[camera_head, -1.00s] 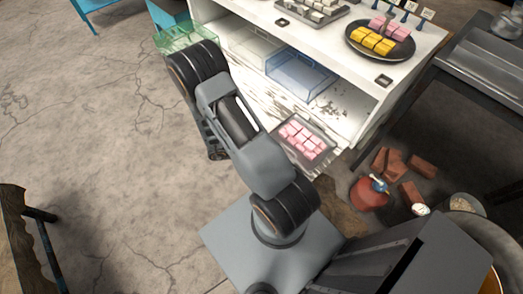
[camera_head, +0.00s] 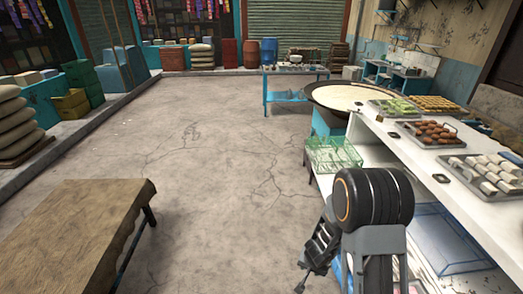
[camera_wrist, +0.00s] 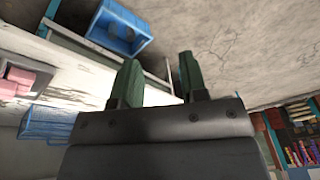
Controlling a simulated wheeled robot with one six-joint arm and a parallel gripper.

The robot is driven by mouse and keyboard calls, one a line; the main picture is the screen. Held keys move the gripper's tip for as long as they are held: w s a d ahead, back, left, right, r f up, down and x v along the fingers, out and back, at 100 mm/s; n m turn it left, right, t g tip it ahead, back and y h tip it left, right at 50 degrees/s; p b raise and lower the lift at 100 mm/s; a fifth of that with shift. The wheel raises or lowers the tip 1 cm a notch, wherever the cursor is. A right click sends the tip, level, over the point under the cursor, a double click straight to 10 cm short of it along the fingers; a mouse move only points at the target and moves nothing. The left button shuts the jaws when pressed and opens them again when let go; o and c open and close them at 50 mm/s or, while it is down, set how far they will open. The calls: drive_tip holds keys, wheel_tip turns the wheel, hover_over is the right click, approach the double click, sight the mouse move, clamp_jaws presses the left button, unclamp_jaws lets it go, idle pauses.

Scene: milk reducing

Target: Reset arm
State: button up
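In the head view my arm rises at the lower right, beside the white counter (camera_head: 445,185). In the wrist view my gripper (camera_wrist: 157,57) shows two dark green fingers standing apart with nothing between them. The gripper is open and empty. It is clear of the counter's goods in the wrist view.
Trays of brown (camera_head: 428,133) and white pieces (camera_head: 490,172) sit on top. A wooden bench (camera_head: 75,230) stands at left. The middle floor is clear. Pink pieces (camera_wrist: 20,78) show in the wrist view.

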drive_tip(key=s+a+r+n+g+y, duration=0.1)
drive_tip(key=s+a+r+y, duration=0.15)
drive_tip(key=r, duration=0.35)
drive_tip(key=s+a+r+n+y, duration=0.1)
drive_tip(key=a+r, duration=0.2)
drive_tip(key=r, duration=0.4)
drive_tip(key=s+d+r+n+t+h+b, duration=0.1)
drive_tip(key=s+d+r, duration=0.1)
drive_tip(key=s+r, duration=0.2)
drive_tip(key=s+d+r+n+t+h+b, duration=0.1)
drive_tip(key=s+d+r+t+h, duration=0.1)
drive_tip(key=r, duration=0.8)
drive_tip(key=shift+s+d+r+n, duration=0.4)
drive_tip(key=shift+s+d, duration=0.1)
drive_tip(key=shift+s, duration=0.5)
